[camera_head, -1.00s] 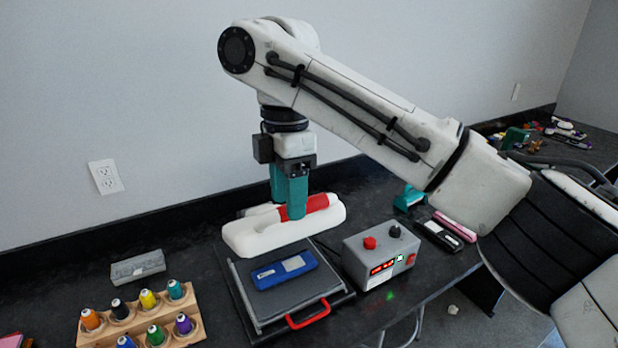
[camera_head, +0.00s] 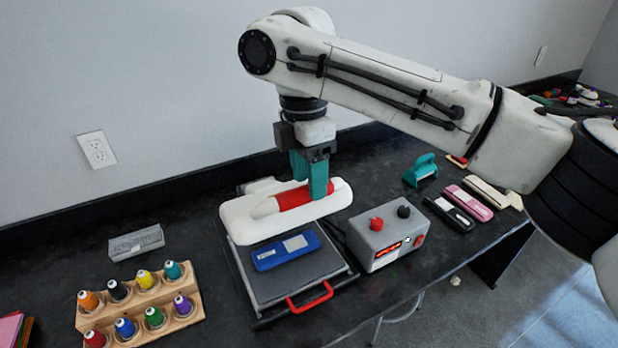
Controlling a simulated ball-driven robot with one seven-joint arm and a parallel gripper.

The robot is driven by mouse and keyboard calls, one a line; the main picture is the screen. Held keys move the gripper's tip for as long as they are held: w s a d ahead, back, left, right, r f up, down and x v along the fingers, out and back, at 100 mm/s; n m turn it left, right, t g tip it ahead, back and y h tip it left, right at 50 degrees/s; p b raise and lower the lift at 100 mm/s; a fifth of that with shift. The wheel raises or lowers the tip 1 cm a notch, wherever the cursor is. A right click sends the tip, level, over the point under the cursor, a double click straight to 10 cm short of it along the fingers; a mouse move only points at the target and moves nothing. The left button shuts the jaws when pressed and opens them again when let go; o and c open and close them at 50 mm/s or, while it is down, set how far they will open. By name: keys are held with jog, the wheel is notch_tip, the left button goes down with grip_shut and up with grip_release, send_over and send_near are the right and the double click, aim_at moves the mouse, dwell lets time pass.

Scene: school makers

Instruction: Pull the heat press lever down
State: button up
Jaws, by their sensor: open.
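The heat press (camera_head: 243,227) stands on the dark counter. Its upper part is white, with a red lever grip (camera_head: 291,198) along the top. Below and in front is the grey platen (camera_head: 270,285), with a red handle (camera_head: 311,299) at the front edge. A blue flat item (camera_head: 285,251) with a light label lies on the platen. My gripper (camera_head: 309,188) points down with open teal fingers at the right part of the red grip. The nearer finger overlaps the grip in the picture and hides part of it. I cannot tell whether the fingers touch it.
A grey control box (camera_head: 377,250) with red and black knobs and a lit display stands close right of the press. A wooden rack (camera_head: 142,318) of thread spools is at left, a grey block (camera_head: 136,243) behind it. A teal tool (camera_head: 420,171) and several flat cases lie right.

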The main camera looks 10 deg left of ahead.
jog(key=shift+s+f, duration=0.1)
jog(key=shift+f, duration=0.75)
grip_shut()
